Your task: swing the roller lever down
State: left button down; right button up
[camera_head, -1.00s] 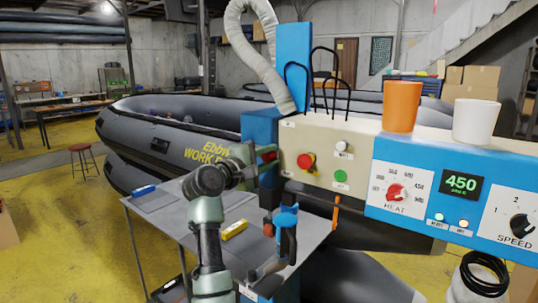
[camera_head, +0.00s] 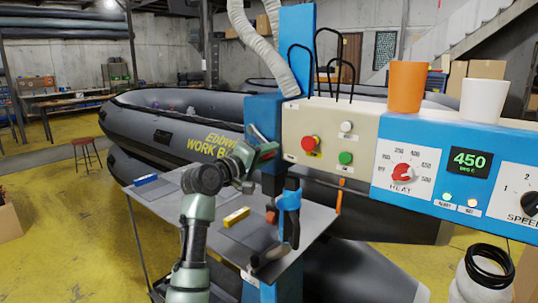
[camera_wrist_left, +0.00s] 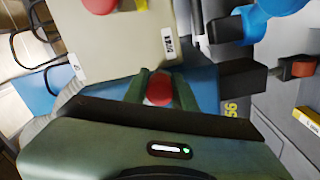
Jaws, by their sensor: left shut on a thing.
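The roller lever's round red knob (camera_wrist_left: 158,90) shows in the left wrist view between the two green fingers of my left gripper (camera_wrist_left: 152,88). The fingers are shut on it from both sides. In the head view my left gripper (camera_head: 264,152) is at the left end of the beige control panel, in front of the blue machine column (camera_head: 262,108). The knob is mostly covered by the gripper there, and the lever's arm is hidden. My right gripper is not in view.
The beige panel (camera_head: 330,118) carries a red stop button (camera_head: 310,143) and a green button (camera_head: 345,158). An orange cup (camera_head: 406,88) and a white cup (camera_head: 483,101) stand on top. A grey table (camera_head: 190,207) with a yellow block (camera_head: 236,217) lies below my gripper.

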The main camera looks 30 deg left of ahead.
pick_arm(q)
jog(key=shift+f, duration=0.2)
jog(key=c, duration=1.1)
grip_release()
jog(key=shift+a, duration=0.1)
jog(key=shift+c, duration=0.2)
jog(key=shift+r, duration=0.1)
jog(key=s+b, duration=0.1)
jog(key=s, duration=0.6)
jog(key=shift+s+a+b, duration=0.3)
jog(key=shift+s+b, duration=0.1)
